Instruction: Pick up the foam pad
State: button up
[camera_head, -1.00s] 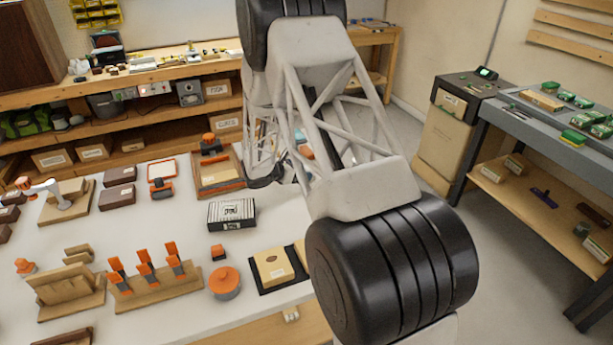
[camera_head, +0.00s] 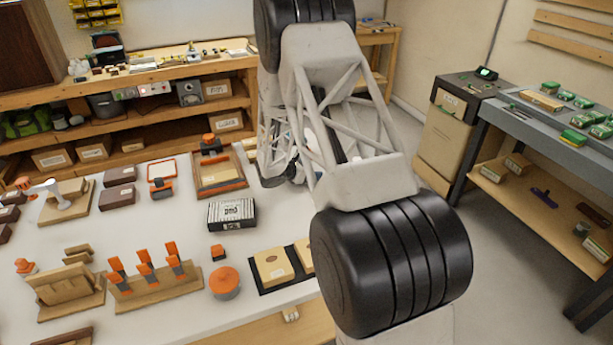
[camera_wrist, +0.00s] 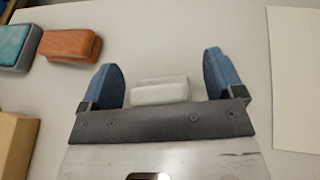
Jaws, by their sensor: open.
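A small white block (camera_wrist: 160,92), which looks like the foam pad, lies on the pale tabletop in the wrist view. My gripper (camera_wrist: 162,74) is open, with one blue finger to the left of the white block and the other to its right. Gaps show on both sides, wider on the right. The block's near part is hidden by the dark gripper mount. In the head view my arm hides the gripper and the white block.
An orange-brown block (camera_wrist: 70,45) and a teal-and-grey block (camera_wrist: 14,45) lie left of my gripper. A tan block (camera_wrist: 15,145) is nearer. A white sheet or panel (camera_wrist: 297,85) is at right.

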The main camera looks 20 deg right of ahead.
jog(key=c, duration=1)
jog(key=shift+r, duration=0.15)
jog(key=shift+r, duration=0.85)
jog(key=shift+s+r, duration=0.15)
jog(key=shift+r, duration=0.75)
jog(key=s+a, duration=0.1)
jog(key=s, duration=0.4)
jog(key=s+a, duration=0.1)
jog(key=s, duration=0.4)
jog(key=s+a+r, duration=0.1)
jog(key=s, duration=0.4)
jog(key=shift+s+a+r, duration=0.1)
jog(key=shift+s+a, duration=0.05)
jog(key=shift+a, duration=0.25)
